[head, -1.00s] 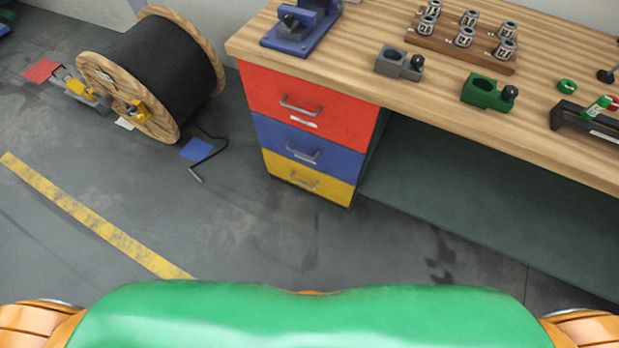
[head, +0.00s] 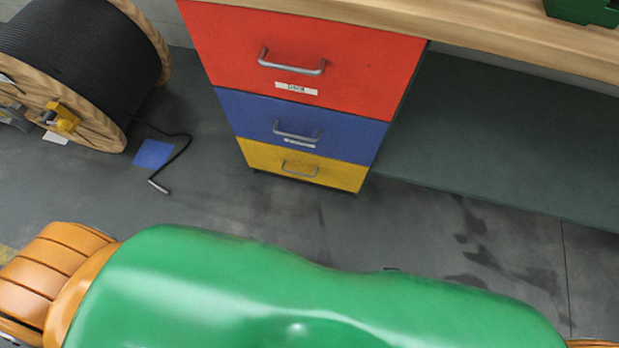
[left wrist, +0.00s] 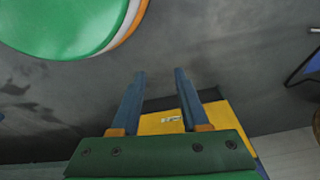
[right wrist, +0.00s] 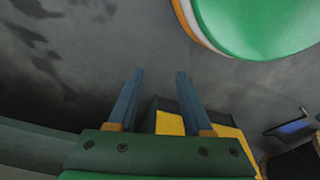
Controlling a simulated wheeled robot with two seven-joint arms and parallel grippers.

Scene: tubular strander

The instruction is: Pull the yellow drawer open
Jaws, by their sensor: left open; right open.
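The yellow drawer (head: 304,165) is the lowest of three in the cabinet under the workbench. It looks shut, flush with the drawers above, and has a grey bar handle (head: 299,170). In the left wrist view, part of the yellow drawer (left wrist: 212,118) shows between and beyond the fingers of my left gripper (left wrist: 160,75), which is open and empty. In the right wrist view, part of the yellow drawer (right wrist: 168,123) shows beyond my right gripper (right wrist: 159,75), also open and empty. Neither gripper shows in the head view, and neither visibly touches the handle.
Above it are a blue drawer (head: 345,135) and a red drawer (head: 370,60), both shut. A cable reel (head: 155,50) and a blue floor patch (head: 152,153) are at left. The wooden bench top (head: 480,25) overhangs. The floor before the cabinet is clear.

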